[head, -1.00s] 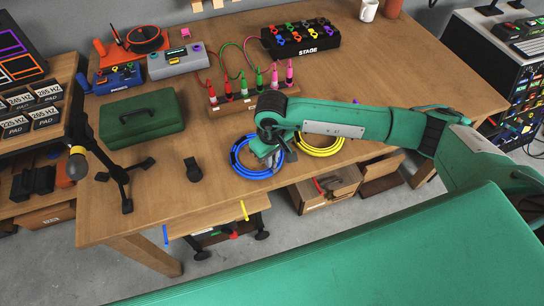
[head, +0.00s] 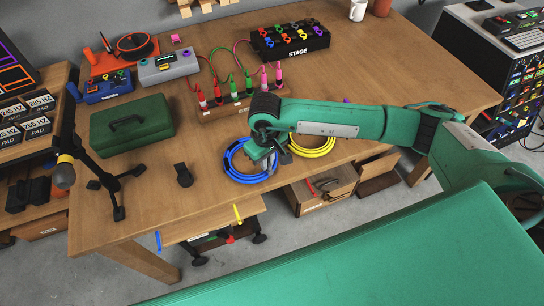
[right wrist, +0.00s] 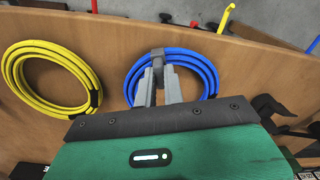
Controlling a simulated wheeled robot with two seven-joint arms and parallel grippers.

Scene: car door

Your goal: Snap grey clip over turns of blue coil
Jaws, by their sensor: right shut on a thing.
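The blue coil (head: 232,168) lies flat near the table's front edge; it also shows in the right wrist view (right wrist: 205,68). My right gripper (right wrist: 157,72) is over it, its fingers shut on the small grey clip (right wrist: 157,56). The clip is at the coil's front-edge side, across the blue turns. I cannot tell whether it has snapped around them. In the head view my right gripper (head: 268,160) hides the clip and part of the coil. My left gripper is not in view.
A yellow coil (head: 328,150) with a dark band lies beside the blue one. A small black object (head: 183,176) stands to the left. A rack of coloured plugs (head: 235,103) is behind, with a green case (head: 132,124) left.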

